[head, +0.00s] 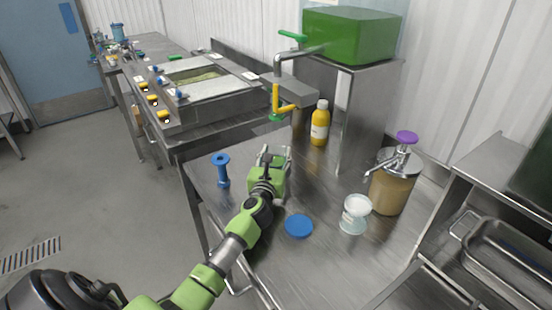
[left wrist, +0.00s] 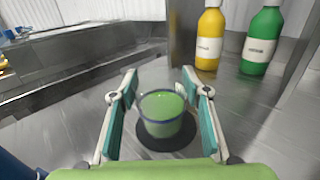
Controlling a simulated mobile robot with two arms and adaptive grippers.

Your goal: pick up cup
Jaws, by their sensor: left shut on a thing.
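A clear cup with green contents (left wrist: 163,112) is upright between the fingers of my left gripper (left wrist: 160,106) in the left wrist view. The fingers are shut on it from both sides. A dark round patch (left wrist: 166,145) lies below the cup; I cannot tell whether the cup touches it. In the head view my left gripper (head: 274,154) is over the steel table (head: 325,190), and I cannot make out the cup there. My right gripper is not in view.
A yellow bottle (head: 320,124) stands beyond the gripper, with a green bottle (left wrist: 262,42) in the left wrist view. A blue spool-shaped item (head: 221,170), blue disc (head: 298,226), glass cup (head: 355,214) and pump container (head: 392,185) stand around. A dispenser tap (head: 284,101) overhangs the back.

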